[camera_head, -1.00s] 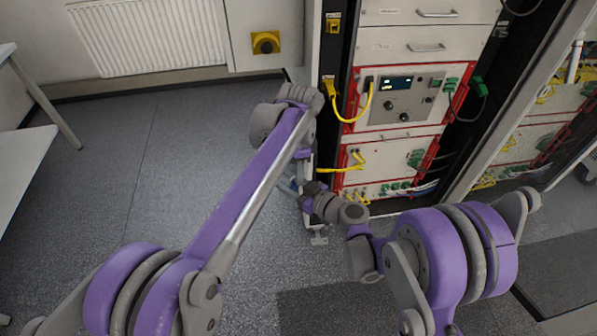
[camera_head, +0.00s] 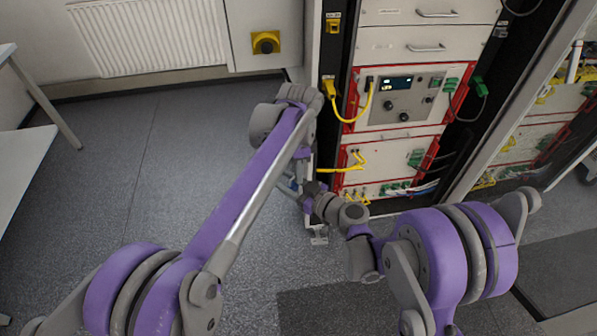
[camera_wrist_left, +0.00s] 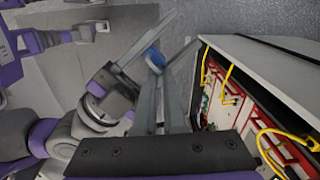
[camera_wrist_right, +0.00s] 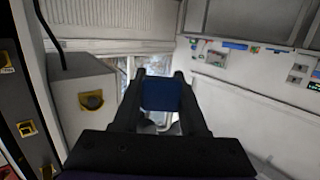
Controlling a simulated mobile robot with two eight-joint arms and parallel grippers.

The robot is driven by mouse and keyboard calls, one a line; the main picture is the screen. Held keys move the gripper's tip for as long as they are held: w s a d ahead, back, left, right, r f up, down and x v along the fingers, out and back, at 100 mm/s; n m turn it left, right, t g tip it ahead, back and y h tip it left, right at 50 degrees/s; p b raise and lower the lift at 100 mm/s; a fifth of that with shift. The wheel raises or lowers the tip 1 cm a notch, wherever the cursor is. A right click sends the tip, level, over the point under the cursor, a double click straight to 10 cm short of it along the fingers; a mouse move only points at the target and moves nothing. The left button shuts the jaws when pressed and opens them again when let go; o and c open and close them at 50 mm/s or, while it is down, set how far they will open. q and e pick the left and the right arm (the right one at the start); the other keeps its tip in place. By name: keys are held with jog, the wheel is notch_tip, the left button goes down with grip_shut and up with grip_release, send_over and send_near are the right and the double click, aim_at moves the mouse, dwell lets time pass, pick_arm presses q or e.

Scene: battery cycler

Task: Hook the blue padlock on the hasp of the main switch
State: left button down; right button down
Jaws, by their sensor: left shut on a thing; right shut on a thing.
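The blue padlock (camera_wrist_right: 162,95) sits between the fingers of my right gripper (camera_wrist_right: 160,74), which is shut on it. It also shows in the left wrist view (camera_wrist_left: 153,57), at the tips of my left gripper (camera_wrist_left: 160,62). The left fingers are shut on the padlock too, crossing the right fingers. Its shackle is mostly hidden. In the head view both grippers are low in front of the rack, largely hidden by my arms. The yellow main switch with a dark knob (camera_head: 265,43) is on a pale wall box, apart from both grippers; its hasp is too small to make out.
The equipment rack (camera_head: 405,130) with yellow cables (camera_head: 360,113) stands right of my grippers. A radiator (camera_head: 150,38) is on the back wall. A white table (camera_head: 22,165) is at the left. The floor between the table and rack is clear.

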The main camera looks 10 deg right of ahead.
jog(key=shift+w, duration=0.15)
jog(key=shift+c, duration=1.8)
grip_release()
